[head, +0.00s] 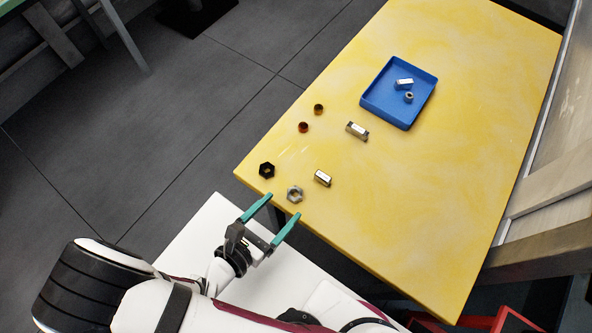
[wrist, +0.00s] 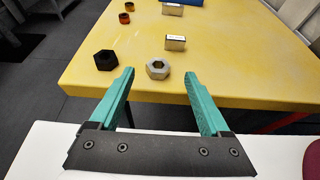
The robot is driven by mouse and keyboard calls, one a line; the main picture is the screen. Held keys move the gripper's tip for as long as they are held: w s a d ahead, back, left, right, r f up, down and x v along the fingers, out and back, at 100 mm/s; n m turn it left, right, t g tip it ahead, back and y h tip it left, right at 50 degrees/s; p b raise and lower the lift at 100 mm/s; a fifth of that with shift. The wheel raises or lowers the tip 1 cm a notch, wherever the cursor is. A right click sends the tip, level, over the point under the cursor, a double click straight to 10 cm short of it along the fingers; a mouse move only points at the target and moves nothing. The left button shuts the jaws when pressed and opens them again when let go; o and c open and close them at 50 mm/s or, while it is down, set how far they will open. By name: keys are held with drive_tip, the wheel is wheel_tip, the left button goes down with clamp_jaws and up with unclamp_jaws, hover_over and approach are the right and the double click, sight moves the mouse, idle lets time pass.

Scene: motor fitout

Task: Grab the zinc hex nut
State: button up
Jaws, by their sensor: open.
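The zinc hex nut (head: 295,194) is a light grey ring lying flat near the front edge of the yellow table. In the wrist view the zinc hex nut (wrist: 158,69) sits ahead of the fingertips, between their lines. My gripper (head: 271,206) has two teal fingers, spread wide and empty, at the table's front edge. In the wrist view my gripper (wrist: 160,75) is open, and its fingers do not touch the nut. A black hex nut (head: 267,170) lies to the left of the zinc one; it also shows in the wrist view (wrist: 106,60).
The yellow table (head: 470,130) also bears a metal block (head: 323,178) close to the zinc nut, another block (head: 357,130), two small copper-brown rings (head: 303,127), and a blue tray (head: 378,109) holding a block and a small nut. The table's right side is clear.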

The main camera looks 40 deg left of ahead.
sight(294, 194)
drive_tip(key=x, duration=0.6)
drive_tip(key=shift+s+a+f, duration=0.1)
drive_tip(key=shift+s+f, duration=0.1)
drive_tip(key=shift+f, duration=0.15)
clamp_jaws()
